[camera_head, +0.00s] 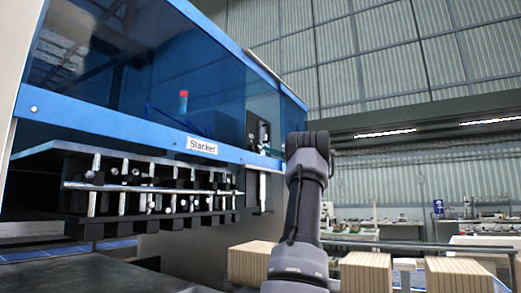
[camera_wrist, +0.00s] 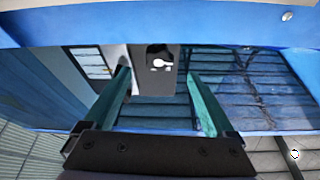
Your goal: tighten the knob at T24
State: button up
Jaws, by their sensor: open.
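My gripper (camera_wrist: 158,75) is open in the wrist view, its two teal fingers apart with nothing visibly held between them. Beyond the fingertips, between them in the picture, is a small dark bracket with a pale, shiny knob-like part (camera_wrist: 160,63); the fingers look apart from it. I cannot read a T24 mark, so I cannot tell whether this is the named knob. In the head view a dark fitting (camera_head: 258,130) is on the machine at the right end of the blue panel. My arm reaches up beside it, and my gripper is mostly hidden there.
The blue stacker machine (camera_head: 110,124) fills the left, with a row of rods and clamps (camera_head: 150,190) under its edge. A blue beam (camera_wrist: 120,22) crosses the top of the wrist view. Cardboard stacks (camera_head: 366,272) stand low at right, near a rail.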

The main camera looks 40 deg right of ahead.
aim_at(260, 147)
jog(key=x, duration=0.8)
jog(key=shift+w, duration=0.15)
jog(key=shift+r, duration=0.1)
